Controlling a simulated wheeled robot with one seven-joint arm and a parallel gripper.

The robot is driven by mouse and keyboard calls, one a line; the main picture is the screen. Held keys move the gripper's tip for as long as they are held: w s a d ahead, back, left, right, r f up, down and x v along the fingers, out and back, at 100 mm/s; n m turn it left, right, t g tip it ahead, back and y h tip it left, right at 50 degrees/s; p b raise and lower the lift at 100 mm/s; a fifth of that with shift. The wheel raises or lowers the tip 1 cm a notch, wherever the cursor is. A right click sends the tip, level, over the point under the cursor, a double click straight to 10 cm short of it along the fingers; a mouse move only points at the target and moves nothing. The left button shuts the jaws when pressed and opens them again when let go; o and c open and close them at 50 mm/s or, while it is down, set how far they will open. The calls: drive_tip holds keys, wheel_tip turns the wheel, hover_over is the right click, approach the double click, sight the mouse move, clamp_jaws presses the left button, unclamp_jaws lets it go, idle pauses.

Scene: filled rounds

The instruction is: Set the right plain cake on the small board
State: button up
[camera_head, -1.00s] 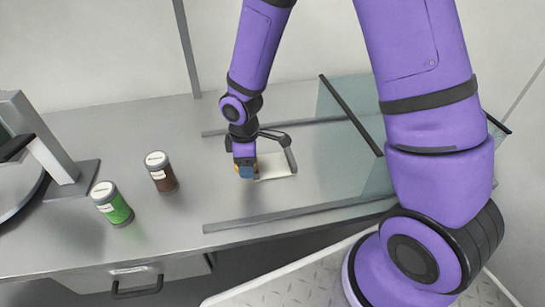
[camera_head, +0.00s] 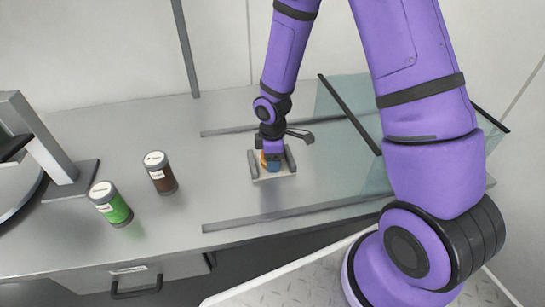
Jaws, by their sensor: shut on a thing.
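My gripper (camera_head: 272,157) points down over the small board (camera_head: 285,177), a pale, light square with dark bars along two sides. It is shut on a small cake (camera_head: 264,160), of which a little orange-brown shows beside a blue part at the fingers. The cake is over the board between the bars. The fingers hide most of it, and I cannot tell whether it touches the board.
Two jars, one green (camera_head: 112,204) and one brown (camera_head: 161,173), stand on the metal counter to the left. A grey machine (camera_head: 45,145) stands at the far left. Clear glass panels (camera_head: 345,130) and metal rails (camera_head: 300,211) surround the board area.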

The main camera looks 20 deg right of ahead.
drive_tip(key=shift+f, duration=0.1)
drive_tip(key=o, duration=0.7)
wheel_tip(320, 180, up, 12)
drive_tip(key=shift+f, duration=0.1)
drive_tip(key=s+d+r+m+t, duration=0.1)
drive_tip(key=s+d+r+m, duration=0.15)
drive_tip(key=r, duration=0.35)
drive_tip(key=s+d+r+m+t+h, duration=0.1)
drive_tip(key=s+r+m, duration=0.2)
drive_tip(key=r, duration=0.3)
drive_tip(key=s+d+r+m+t, duration=0.1)
drive_tip(key=s+r+m, duration=0.15)
drive_tip(key=r, duration=0.35)
drive_tip(key=s+r+m, duration=0.2)
drive_tip(key=s, duration=0.2)
drive_tip(key=s+d+r+m+t, duration=0.1)
drive_tip(key=s+r+m, duration=0.1)
drive_tip(key=s, duration=0.3)
drive_tip(key=s+d+r+m+t+y, duration=0.1)
drive_tip(key=s+r+m, duration=0.1)
drive_tip(key=s+r, duration=0.2)
drive_tip(key=shift+s+r, duration=0.15)
drive_tip(key=shift+s, duration=0.3)
